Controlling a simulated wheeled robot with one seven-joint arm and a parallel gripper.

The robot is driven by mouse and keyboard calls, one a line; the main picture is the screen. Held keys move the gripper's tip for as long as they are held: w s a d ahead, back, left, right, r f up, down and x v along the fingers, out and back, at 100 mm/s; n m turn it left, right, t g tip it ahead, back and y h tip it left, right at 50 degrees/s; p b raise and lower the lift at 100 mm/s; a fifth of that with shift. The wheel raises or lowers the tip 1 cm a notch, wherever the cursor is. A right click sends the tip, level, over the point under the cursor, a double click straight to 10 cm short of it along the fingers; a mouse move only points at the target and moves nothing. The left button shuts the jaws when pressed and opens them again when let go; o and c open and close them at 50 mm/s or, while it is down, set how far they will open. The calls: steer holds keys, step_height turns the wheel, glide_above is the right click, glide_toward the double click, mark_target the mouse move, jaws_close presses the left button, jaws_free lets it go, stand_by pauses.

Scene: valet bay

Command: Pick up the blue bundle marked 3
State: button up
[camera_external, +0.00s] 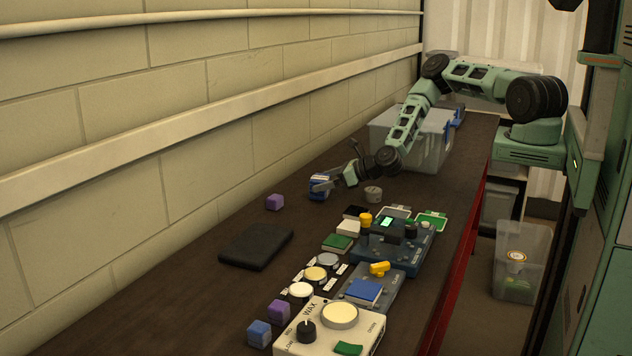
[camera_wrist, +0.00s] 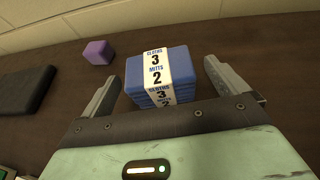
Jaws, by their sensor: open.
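The blue bundle (camera_wrist: 144,70) has a white paper band printed "CLOTHS 3 MITTS 2". It lies on the dark bench top, straight ahead of my gripper in the wrist view. It also shows in the external view (camera_external: 317,192), partly hidden by the fingers. My gripper (camera_wrist: 160,82) is open, with one finger on each side of the bundle's near part. A gap shows between the bundle and the right finger; the left finger is close to its left side. I cannot tell if they touch. In the external view my gripper (camera_external: 325,184) is low over the bench.
A purple block (camera_wrist: 98,52) and a dark flat pad (camera_wrist: 22,95) lie to the left in the wrist view. A grey bin (camera_external: 432,150) stands behind the arm. Control boxes (camera_external: 330,325) fill the near bench. The wall runs along the left.

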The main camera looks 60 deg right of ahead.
mark_target(317, 182)
steer(key=shift+p+x, duration=0.55)
steer(key=shift+x, duration=1.1)
steer(key=shift+f, duration=0.1)
steer(key=c, duration=1.1)
